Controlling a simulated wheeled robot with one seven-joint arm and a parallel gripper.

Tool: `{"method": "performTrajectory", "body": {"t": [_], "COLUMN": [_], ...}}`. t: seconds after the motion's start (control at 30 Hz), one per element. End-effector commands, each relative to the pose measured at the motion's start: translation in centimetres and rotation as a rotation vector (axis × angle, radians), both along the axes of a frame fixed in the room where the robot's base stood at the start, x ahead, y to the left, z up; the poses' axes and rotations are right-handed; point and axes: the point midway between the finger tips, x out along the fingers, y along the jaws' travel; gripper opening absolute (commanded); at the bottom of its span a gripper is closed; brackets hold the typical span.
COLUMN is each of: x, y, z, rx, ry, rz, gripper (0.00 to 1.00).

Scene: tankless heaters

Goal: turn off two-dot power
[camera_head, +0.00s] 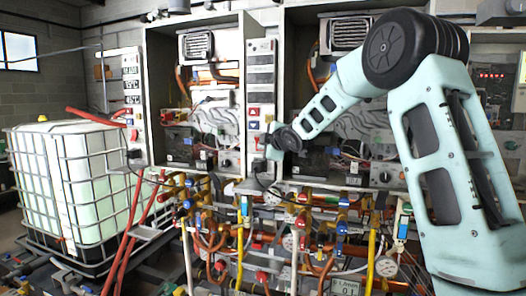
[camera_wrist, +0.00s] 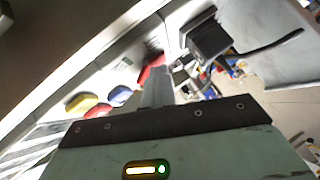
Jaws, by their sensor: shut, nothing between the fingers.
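A narrow light control strip (camera_head: 261,85) stands between two open heater cabinets in the head view, with red and blue controls low on it. My gripper (camera_head: 271,143) is at the lower part of this strip, with nothing held. In the wrist view, my gripper's shut fingers (camera_wrist: 157,88) point at the panel, beside a red control (camera_wrist: 151,75). A blue control (camera_wrist: 121,96) and a yellow control (camera_wrist: 82,103) lie to the left. I cannot tell whether the fingers touch the red control. Dot marks are too small to make out.
A second control panel (camera_head: 132,95) with displays stands at the left cabinet's edge. A black box with a cable (camera_wrist: 207,38) is close to my fingers. Pipes and valves (camera_head: 240,235) crowd the space below. A caged white tank (camera_head: 75,185) stands at left.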

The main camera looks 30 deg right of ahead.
Motion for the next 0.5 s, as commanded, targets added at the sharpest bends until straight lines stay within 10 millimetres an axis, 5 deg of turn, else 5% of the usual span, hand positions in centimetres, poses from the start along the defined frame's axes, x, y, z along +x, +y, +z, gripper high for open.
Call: {"method": "performTrajectory", "body": {"t": [0.5], "x": [0.0], "y": [-0.3], "z": [2.0], "rx": [0.0], "ry": [-0.004], "rz": [-0.005], "gripper": [0.0]}}
